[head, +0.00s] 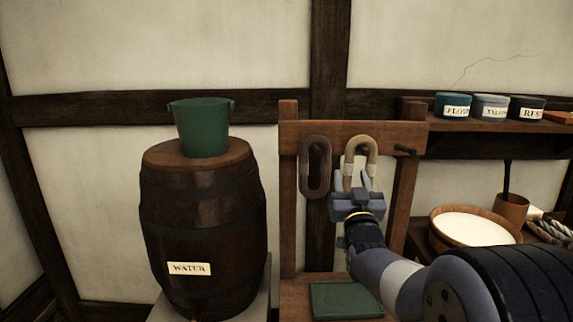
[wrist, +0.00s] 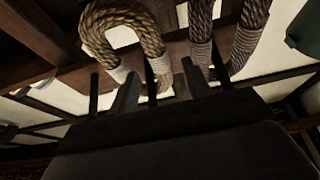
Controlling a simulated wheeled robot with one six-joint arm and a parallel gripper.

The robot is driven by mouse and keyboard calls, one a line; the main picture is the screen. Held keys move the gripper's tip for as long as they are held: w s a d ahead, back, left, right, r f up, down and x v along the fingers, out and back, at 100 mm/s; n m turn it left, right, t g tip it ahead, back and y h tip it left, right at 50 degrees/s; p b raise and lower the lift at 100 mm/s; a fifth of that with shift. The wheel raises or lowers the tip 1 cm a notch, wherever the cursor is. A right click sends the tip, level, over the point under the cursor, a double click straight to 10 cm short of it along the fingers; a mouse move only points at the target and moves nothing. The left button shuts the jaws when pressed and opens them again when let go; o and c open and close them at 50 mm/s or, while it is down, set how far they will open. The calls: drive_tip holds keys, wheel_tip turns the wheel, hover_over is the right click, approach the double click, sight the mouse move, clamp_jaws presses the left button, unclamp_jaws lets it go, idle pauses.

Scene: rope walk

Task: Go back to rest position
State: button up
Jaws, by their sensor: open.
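My gripper (head: 358,182) is raised in front of the wooden rack and is open. It is at the lower part of a pale tan rope loop (head: 361,142) that hangs on the rack. My gripper hides the bottom of that loop in the head view. In the wrist view, one strand of the tan loop (wrist: 148,35) runs down between the open fingers (wrist: 160,88). I cannot tell whether the fingers touch it. A darker grey-brown rope loop (head: 305,165) hangs just left of it and also shows in the wrist view (wrist: 198,30).
The wooden rack (head: 345,131) has an empty peg at its right. A green mat (head: 345,300) lies at its base. A water barrel (head: 200,230) with a green bucket (head: 203,128) stands left. Shelves right hold labelled tins (head: 490,106) and a wooden tub (head: 440,236).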

drive_tip(key=x, duration=0.2)
drive_tip(key=shift+w+r, duration=0.15)
drive_tip(key=shift+w, duration=0.1)
drive_tip(key=shift+s+r+p, duration=0.1)
drive_tip(key=shift+s+p, duration=0.1)
drive_tip(key=shift+p, duration=0.5)
drive_tip(key=shift+b, duration=0.35)
